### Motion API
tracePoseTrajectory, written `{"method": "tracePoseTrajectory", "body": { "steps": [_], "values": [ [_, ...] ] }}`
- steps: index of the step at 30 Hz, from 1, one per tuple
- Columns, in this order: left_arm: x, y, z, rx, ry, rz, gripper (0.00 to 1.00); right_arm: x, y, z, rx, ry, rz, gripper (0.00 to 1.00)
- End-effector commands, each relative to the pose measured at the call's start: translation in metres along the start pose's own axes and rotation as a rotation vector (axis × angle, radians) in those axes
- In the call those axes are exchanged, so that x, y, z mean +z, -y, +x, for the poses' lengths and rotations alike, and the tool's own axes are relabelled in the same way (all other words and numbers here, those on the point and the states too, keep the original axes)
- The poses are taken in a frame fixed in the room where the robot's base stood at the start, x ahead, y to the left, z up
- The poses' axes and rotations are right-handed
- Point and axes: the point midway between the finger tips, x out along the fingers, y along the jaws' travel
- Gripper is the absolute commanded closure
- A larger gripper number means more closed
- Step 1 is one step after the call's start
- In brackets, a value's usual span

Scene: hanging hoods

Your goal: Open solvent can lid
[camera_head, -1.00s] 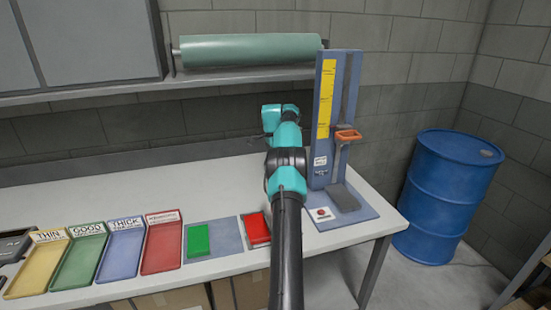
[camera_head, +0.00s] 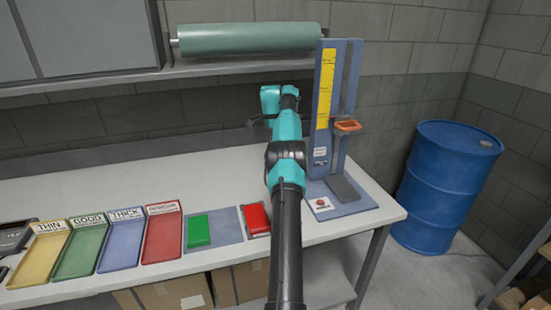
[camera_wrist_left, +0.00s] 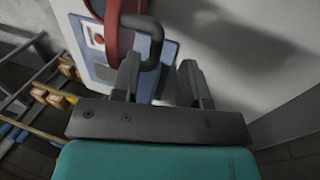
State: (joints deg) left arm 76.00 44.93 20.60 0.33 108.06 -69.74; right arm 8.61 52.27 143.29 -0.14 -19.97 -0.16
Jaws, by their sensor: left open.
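I cannot make out a solvent can or its lid in the frames. One arm of mine reaches over the bench from the bottom of the head view; its fingertips cannot be made out there. In the left wrist view my left gripper (camera_wrist_left: 160,72) is open, with its two dark fingers apart. A dark bent bar (camera_wrist_left: 148,35) and a red curved part (camera_wrist_left: 115,45) are close to the left finger. I cannot tell whether they touch it. A blue plate with a red button on a white label (camera_wrist_left: 97,36) lies beyond them.
A blue press stand (camera_head: 325,100) with an orange handle (camera_head: 347,126) stands right of the arm. Labelled trays (camera_head: 165,230), a green block (camera_head: 199,230) and a red block (camera_head: 257,219) are on the bench (camera_head: 60,190). A blue barrel (camera_head: 440,190) stands on the floor at right.

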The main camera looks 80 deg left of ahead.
Motion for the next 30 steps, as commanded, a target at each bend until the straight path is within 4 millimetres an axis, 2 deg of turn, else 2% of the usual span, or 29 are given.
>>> {"method": "tracePoseTrajectory", "body": {
  "steps": [16,30],
  "values": [
    [0.002,-0.013,0.000,0.002,0.000,0.001,0.60,0.000,0.000,0.000,0.000,0.000,0.000,0.57],
    [0.009,-0.041,0.005,0.002,0.000,0.002,0.60,0.000,0.000,0.000,0.000,0.000,0.000,0.57]
  ]
}}
